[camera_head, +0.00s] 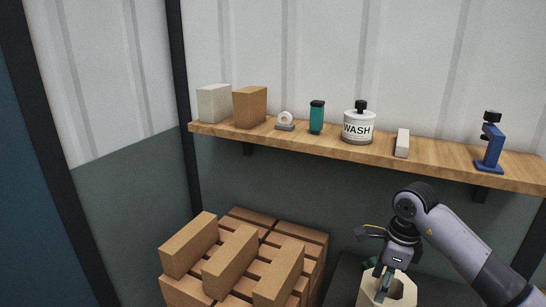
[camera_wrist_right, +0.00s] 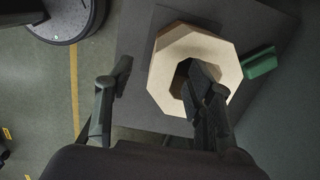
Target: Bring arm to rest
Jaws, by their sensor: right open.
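My right gripper (camera_head: 384,280) is at the lower right of the head view, pointing down at a pale octagonal wooden ring (camera_head: 402,294). In the right wrist view the right gripper (camera_wrist_right: 156,88) is open, its two fingers wide apart. I cannot tell how deep the finger is in the hole. Nothing is seen between the fingers except part of the ring's edge. My left gripper is not in view.
The ring lies on a dark surface (camera_wrist_right: 135,45) beside a green block (camera_wrist_right: 259,62). Stacked bricks (camera_head: 232,257) stand left of the arm. A wooden shelf (camera_head: 440,162) above holds a WASH bottle (camera_head: 358,126), a blue tool (camera_head: 490,150) and other items.

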